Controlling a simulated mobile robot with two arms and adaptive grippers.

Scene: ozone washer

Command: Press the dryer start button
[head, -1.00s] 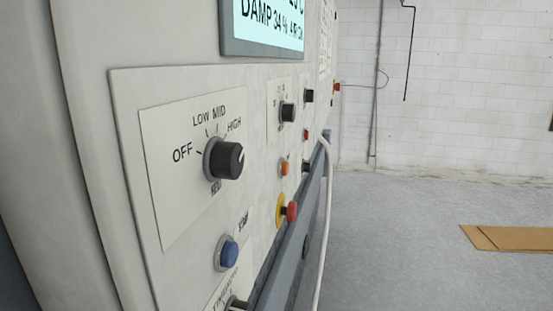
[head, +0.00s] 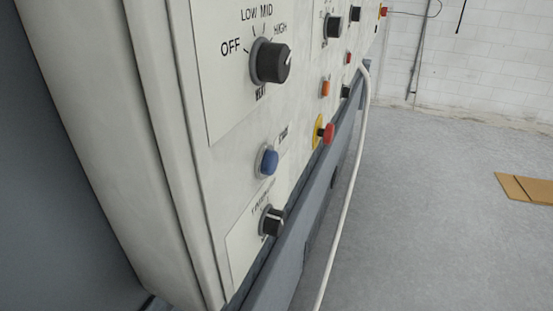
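The dryer's light grey control panel (head: 222,190) fills the left and middle of the head view, seen at a steep angle. A blue push button (head: 269,161) in a pale ring sits on it, below the heat knob; the label beside it is hard to read but looks like START. The black heat knob (head: 270,62) is marked OFF, LOW, MID and HIGH. Another black knob (head: 272,221) sits below the blue button. Neither of my grippers shows in the view.
A red emergency button on a yellow base (head: 324,133) and an orange button (head: 325,88) are further along the panel. A white cable (head: 345,200) hangs down past a blue-grey rail (head: 318,190). Grey floor (head: 440,220) is open on the right, with flat cardboard (head: 525,187).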

